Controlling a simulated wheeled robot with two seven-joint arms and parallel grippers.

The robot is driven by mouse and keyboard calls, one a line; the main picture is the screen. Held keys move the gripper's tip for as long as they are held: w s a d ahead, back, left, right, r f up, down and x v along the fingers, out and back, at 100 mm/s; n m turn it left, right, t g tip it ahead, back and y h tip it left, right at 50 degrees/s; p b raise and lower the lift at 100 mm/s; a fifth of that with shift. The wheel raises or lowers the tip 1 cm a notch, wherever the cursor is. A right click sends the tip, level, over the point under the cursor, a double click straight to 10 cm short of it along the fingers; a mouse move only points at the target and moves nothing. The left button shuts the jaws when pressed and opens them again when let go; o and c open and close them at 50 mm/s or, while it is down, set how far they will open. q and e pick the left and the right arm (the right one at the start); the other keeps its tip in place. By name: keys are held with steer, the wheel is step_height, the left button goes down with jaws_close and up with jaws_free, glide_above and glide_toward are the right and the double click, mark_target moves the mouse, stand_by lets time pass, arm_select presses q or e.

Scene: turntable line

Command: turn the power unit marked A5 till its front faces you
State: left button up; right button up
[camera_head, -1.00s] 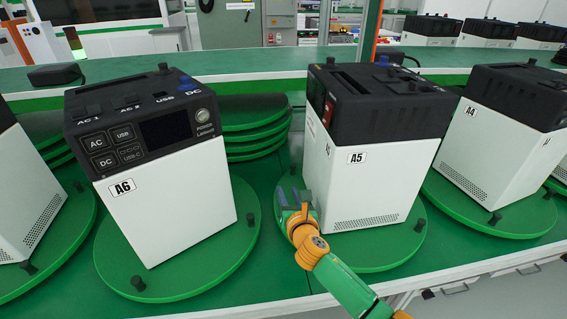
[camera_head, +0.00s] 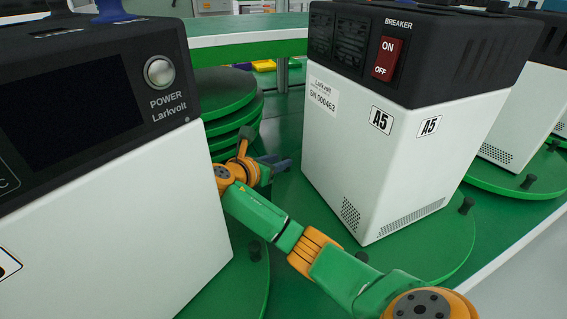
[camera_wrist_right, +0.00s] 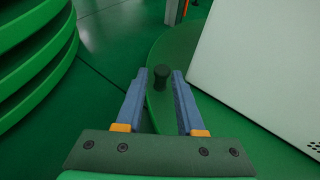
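The power unit marked A5 (camera_head: 385,165) is a white box with a black top, standing on a green turntable (camera_head: 455,245). Its side with the red breaker switch (camera_head: 386,58) and a plain side with vents show; no display shows on either. My right gripper (camera_head: 281,164) is at the left of this unit, low over the green surface. In the right wrist view its two blue fingers (camera_wrist_right: 159,76) are apart, and a black peg (camera_wrist_right: 161,77) on the turntable rim stands at the gap between their tips. The unit's white wall (camera_wrist_right: 260,70) is to the right. My left gripper is out of view.
Unit A6 (camera_head: 110,230) stands close on the left, its display side showing. Stacked green discs (camera_head: 225,100) are behind my right gripper and at the left of the wrist view (camera_wrist_right: 30,60). Another unit (camera_head: 510,120) is at the right.

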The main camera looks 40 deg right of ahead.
mark_target(292, 157)
steer(key=b+x, duration=0.1)
steer(key=x, duration=0.6)
steer(key=shift+s+d+f, duration=0.1)
steer(key=shift+s, duration=0.05)
jaws_close()
stand_by(1.1)
